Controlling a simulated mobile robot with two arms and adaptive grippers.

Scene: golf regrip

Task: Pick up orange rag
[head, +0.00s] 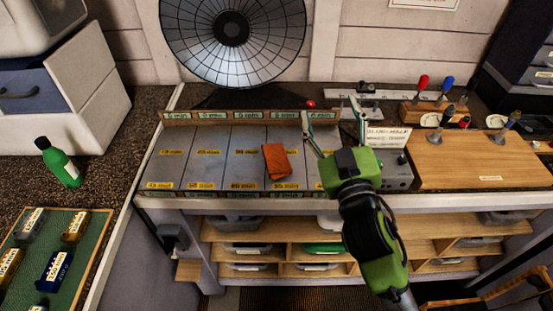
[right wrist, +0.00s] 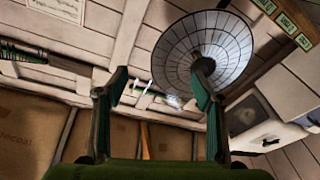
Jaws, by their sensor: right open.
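The orange rag (head: 277,161) lies folded on the grey metal slotted board (head: 200,152) in the middle of the workbench, in the head view. My green right gripper (head: 332,124) is to the right of the rag, over the board's right end, with its fingers pointing away from me toward the back. It is open and empty. In the right wrist view its two fingers (right wrist: 160,88) stand wide apart with nothing held between them. The rag cannot be made out for sure in the right wrist view. My left gripper is not in view.
A large round grey dish (head: 200,50) stands behind the board. A wooden block with screwdrivers (head: 432,114) and a wooden board (head: 480,163) are at the right. A green bottle (head: 60,165) and a green tray (head: 85,262) are at the left. Shelves with bins (head: 245,248) sit below.

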